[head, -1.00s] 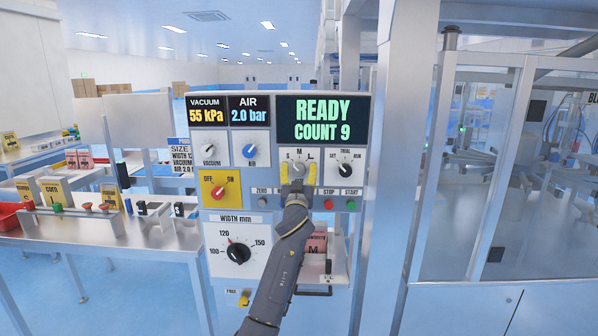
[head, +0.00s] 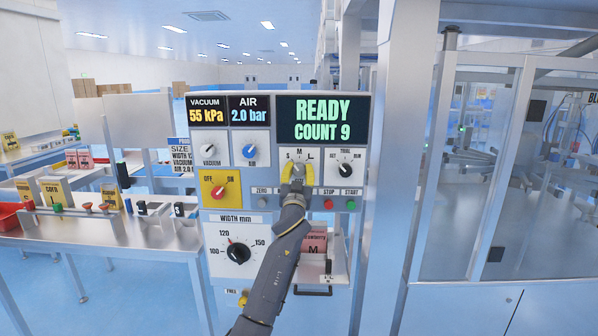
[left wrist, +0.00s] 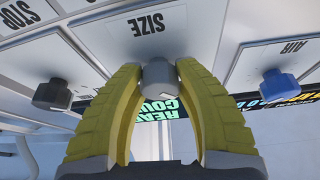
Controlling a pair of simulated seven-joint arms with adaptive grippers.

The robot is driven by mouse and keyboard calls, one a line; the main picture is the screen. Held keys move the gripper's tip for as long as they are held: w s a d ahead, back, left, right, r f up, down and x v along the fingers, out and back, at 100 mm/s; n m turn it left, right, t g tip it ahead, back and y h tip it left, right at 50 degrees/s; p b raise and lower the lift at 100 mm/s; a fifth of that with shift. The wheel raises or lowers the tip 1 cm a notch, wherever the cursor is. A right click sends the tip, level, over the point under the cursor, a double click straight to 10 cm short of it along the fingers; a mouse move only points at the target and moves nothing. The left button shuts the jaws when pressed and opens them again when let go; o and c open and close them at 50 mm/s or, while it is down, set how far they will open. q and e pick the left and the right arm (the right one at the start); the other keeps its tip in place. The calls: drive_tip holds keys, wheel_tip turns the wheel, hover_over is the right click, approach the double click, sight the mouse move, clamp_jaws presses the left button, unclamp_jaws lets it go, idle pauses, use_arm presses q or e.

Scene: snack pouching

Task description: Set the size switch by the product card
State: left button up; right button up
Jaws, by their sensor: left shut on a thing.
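The size switch (head: 298,167) is a small grey knob on the white panel, with the marks S, M and L above it. It also shows in the left wrist view (left wrist: 159,78), below the SIZE label. My left gripper (head: 298,178) has its yellow fingers on both sides of the knob and is shut on it. The fingers hide much of the knob in the head view, so I cannot tell which mark it points to. A pink product card (head: 315,245) with a large M stands below the switch, partly behind my left arm. My right gripper is not in view.
The display (head: 322,121) reads READY, COUNT 9. The mode knob (head: 346,170) is right of the size switch; the blue air knob (head: 249,151) is to the left. Red stop (head: 328,204) and green start (head: 351,205) buttons sit close below. A table (head: 130,236) stands left.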

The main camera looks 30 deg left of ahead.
use_arm(q)
drive_tip(key=m+h, duration=0.1)
drive_tip(key=m, duration=0.2)
drive_tip(key=m+h, duration=0.2)
drive_tip(key=shift+a+r+m+t, duration=0.1)
drive_tip(key=shift+m+t, duration=0.3)
drive_tip(key=shift+m+h, duration=1.2)
drive_tip(key=shift+m, duration=1.2)
drive_tip(key=o, duration=1.3)
drive_tip(key=shift+c, duration=0.2)
drive_tip(key=v, duration=1.2)
